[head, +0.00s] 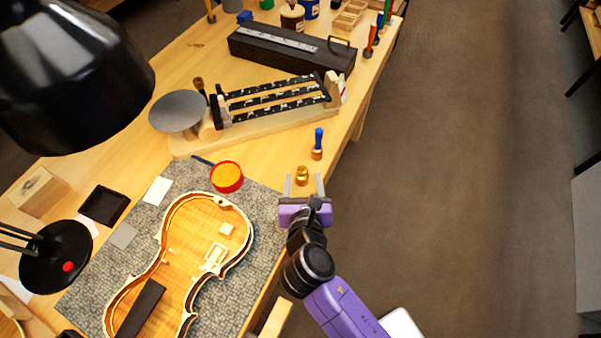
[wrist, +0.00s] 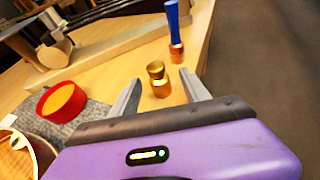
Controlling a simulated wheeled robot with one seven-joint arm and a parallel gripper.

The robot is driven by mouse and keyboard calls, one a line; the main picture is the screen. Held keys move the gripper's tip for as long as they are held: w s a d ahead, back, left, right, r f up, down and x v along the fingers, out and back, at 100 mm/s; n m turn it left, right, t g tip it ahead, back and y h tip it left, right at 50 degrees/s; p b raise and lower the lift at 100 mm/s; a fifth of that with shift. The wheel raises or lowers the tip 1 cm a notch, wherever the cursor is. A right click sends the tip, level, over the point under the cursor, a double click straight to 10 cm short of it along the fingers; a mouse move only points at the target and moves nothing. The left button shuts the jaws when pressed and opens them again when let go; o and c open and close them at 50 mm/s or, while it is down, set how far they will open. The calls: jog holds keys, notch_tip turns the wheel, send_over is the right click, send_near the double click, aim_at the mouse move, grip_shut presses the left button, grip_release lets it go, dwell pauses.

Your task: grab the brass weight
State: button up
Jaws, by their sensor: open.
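The brass weight (head: 302,175) is a small gold-coloured knobbed cylinder standing upright on the wooden bench near its right edge. It also shows in the wrist view (wrist: 158,80), just beyond and between my fingers. My gripper (head: 304,184) is purple with two grey fingers, open and empty. The fingertips lie on either side of the weight in both views, with a visible gap on each side. I cannot tell how high the fingers are relative to the weight.
A blue-handled tool (head: 317,144) stands behind the weight. A red-rimmed round tin (head: 227,177) sits to the left. A violin body (head: 190,245) lies on a grey mat (head: 262,205). A balance scale (head: 260,118) stands farther back. The bench edge drops to floor at right.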

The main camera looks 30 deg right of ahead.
aim_at(302, 167)
jog(key=shift+x, duration=3.15)
jog(key=shift+a, duration=0.15)
grip_shut()
